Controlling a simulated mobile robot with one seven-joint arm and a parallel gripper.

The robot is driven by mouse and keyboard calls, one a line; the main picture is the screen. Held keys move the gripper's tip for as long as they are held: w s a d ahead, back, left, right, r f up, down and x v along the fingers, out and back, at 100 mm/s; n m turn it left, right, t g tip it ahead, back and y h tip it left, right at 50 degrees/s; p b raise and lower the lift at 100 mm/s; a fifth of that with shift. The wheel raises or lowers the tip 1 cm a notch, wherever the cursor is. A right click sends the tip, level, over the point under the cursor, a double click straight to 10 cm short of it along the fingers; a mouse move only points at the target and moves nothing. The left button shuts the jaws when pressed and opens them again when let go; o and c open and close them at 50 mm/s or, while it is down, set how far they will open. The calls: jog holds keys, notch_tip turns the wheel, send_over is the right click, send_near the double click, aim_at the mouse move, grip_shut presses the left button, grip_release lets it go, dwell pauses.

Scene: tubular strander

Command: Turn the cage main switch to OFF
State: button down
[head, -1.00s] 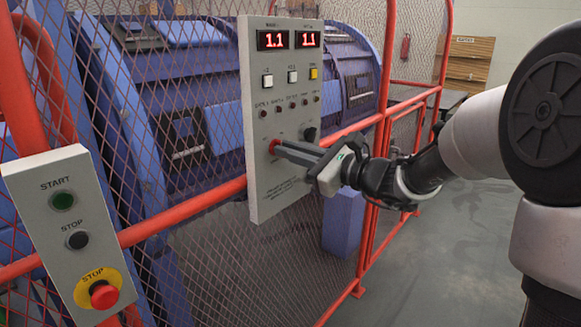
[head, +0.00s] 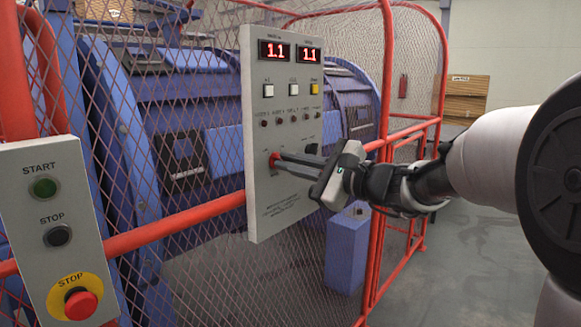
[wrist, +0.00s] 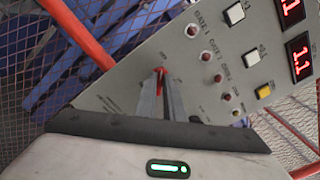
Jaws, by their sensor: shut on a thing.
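The control panel (head: 262,205) is a grey upright plate on the red cage fence, with two red displays reading 1.1. A red knob (head: 273,160), low on the panel's left side, is the switch between my fingertips; its lettering is too small to read. My gripper (head: 280,162) reaches in from the right and is shut on this red knob. In the wrist view the red knob (wrist: 160,71) shows at the tips of the two grey fingers. A dark knob (head: 311,149) sits to its right, partly hidden by my gripper.
A nearer box (head: 40,218) at the left carries a green START button, a black STOP button and a red emergency STOP button (head: 80,303). Red rails (head: 175,222) and mesh stand in front of the blue machine. A blue block (head: 346,250) stands below my gripper. The floor at right is clear.

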jog(key=shift+f, duration=0.1)
jog(key=c, duration=1.9)
grip_release()
jog(key=shift+o, duration=0.2)
jog(key=p+v, duration=0.2)
jog(key=v, duration=1.5)
jog(key=shift+p, duration=0.3)
jog(key=shift+s+d, duration=0.15)
